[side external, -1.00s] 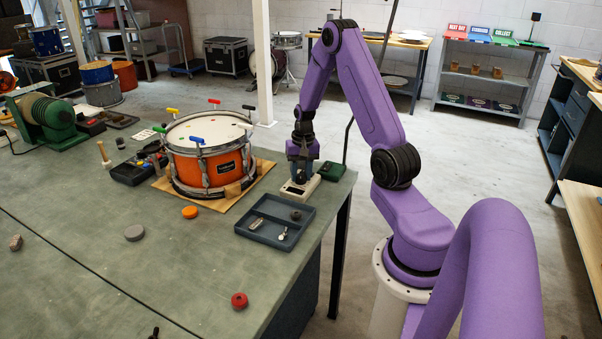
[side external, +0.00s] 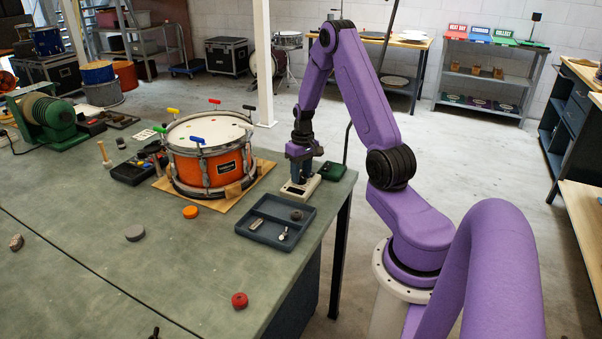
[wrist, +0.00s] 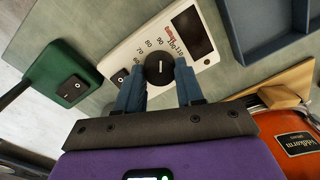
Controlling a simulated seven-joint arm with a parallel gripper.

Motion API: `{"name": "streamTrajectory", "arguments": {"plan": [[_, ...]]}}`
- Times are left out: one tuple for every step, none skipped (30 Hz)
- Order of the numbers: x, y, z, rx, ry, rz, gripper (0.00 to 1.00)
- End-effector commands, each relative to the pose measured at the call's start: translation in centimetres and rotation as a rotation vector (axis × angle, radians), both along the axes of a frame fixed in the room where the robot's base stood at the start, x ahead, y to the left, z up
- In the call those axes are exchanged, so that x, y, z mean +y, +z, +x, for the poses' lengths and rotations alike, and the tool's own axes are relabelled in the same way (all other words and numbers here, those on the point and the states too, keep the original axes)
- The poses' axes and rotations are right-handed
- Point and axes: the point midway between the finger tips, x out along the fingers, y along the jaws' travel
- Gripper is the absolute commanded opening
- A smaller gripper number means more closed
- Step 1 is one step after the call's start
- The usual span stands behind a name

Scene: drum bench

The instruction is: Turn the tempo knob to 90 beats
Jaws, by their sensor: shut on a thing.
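The tempo unit (wrist: 128,55) is a cream box with a dark display window and a black round knob (wrist: 158,69). In the wrist view, printed numbers run around the knob, with 70 to its left and 90 near its top. The knob's white line stands nearly upright, roughly toward the 90; the exact reading is too small to be sure. My gripper (wrist: 159,75) has its two blue fingers on either side of the knob, shut on it. In the side view the box (side external: 299,188) sits at the bench edge under my gripper (side external: 301,181).
A grey tray (side external: 276,220) with small parts lies in front.

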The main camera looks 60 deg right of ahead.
Motion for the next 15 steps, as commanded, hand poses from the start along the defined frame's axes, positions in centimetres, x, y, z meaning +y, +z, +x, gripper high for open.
{"name": "streamTrajectory", "arguments": {"plan": [[0.06,0.01,-0.07,0.002,-0.001,0.002,0.07],[0.06,0.01,-0.07,0.002,-0.001,0.002,0.07],[0.06,0.01,-0.07,0.003,-0.001,0.003,0.07],[0.06,0.01,-0.07,0.003,-0.001,0.003,0.07],[0.07,0.01,-0.08,0.003,-0.002,0.003,0.47],[0.06,0.01,-0.07,0.003,-0.002,0.003,0.48],[0.06,0.01,-0.07,0.002,-0.002,0.002,0.48],[0.06,0.01,-0.06,0.002,-0.002,0.002,0.48],[0.05,0.01,-0.06,0.002,-0.002,0.002,0.48],[0.04,0.01,-0.05,0.002,-0.002,0.002,0.48],[0.04,0.01,-0.05,0.002,-0.002,0.002,0.48],[0.04,0.01,-0.04,0.002,-0.002,0.002,0.48],[0.03,0.01,-0.04,0.002,-0.002,0.002,0.48],[0.02,0.05,-0.03,0.001,-0.002,0.000,0.48],[0.01,0.14,-0.02,0.001,-0.002,0.000,0.48]]}}
